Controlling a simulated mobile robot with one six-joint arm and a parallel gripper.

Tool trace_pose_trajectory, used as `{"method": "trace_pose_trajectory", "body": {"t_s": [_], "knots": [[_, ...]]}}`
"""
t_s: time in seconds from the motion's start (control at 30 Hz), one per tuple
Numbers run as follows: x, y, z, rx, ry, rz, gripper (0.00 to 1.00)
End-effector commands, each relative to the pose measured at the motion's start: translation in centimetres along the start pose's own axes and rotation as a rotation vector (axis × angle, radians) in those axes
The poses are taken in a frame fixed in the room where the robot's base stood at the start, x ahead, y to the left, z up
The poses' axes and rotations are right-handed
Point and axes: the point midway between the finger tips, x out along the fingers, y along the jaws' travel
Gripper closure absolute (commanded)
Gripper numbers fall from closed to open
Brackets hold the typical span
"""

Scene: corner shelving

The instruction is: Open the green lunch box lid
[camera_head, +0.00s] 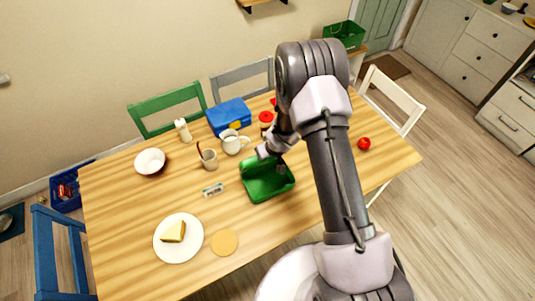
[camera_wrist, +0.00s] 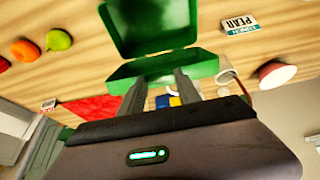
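The green lunch box (camera_head: 270,189) sits on the wooden table, below and left of my arm in the head view. Its lid (camera_head: 257,164) stands raised at the far side, so the box is open. In the wrist view the open box (camera_wrist: 150,30) is at the top, and the green lid (camera_wrist: 168,69) crosses just ahead of my fingers. My gripper (camera_wrist: 160,82) has its two fingers spread apart with nothing held between them. The fingertips are right at the lid; I cannot tell if they touch it. In the head view, my gripper (camera_head: 270,153) is beside the lid, partly hidden by my wrist.
A blue box (camera_head: 229,116), a white mug (camera_head: 232,143) and another mug (camera_head: 209,159) stand behind and left of the lunch box. A label card (camera_head: 213,190) lies at its left. A tomato (camera_head: 364,143) is right of my arm. The front-left table holds a cake plate (camera_head: 178,252).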

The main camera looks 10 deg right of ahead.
Motion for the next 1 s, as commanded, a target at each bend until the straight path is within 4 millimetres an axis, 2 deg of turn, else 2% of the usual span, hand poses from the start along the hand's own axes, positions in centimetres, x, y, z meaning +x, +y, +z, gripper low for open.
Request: {"method": "trace_pose_trajectory", "body": {"t_s": [0.03, 0.13, 0.43, 0.53, 0.67, 0.9, 1.0], "knots": [[0.0, 0.0, 0.0, 0.0, 0.001, 0.0, 0.57], [0.0, 0.0, 0.0, 0.0, 0.001, 0.0, 0.38], [-0.1, 0.0, 0.0, 0.0, 0.0, 0.0, 0.38], [-1.1, 0.0, -0.1, 0.0, 0.001, 0.0, 0.38], [-4.6, 0.1, -0.2, -0.001, 0.003, 0.001, 0.38], [-12.9, 0.0, -0.3, -0.001, 0.003, 0.001, 0.38], [-15.3, 0.0, -0.2, 0.0, 0.001, 0.001, 0.38]]}}
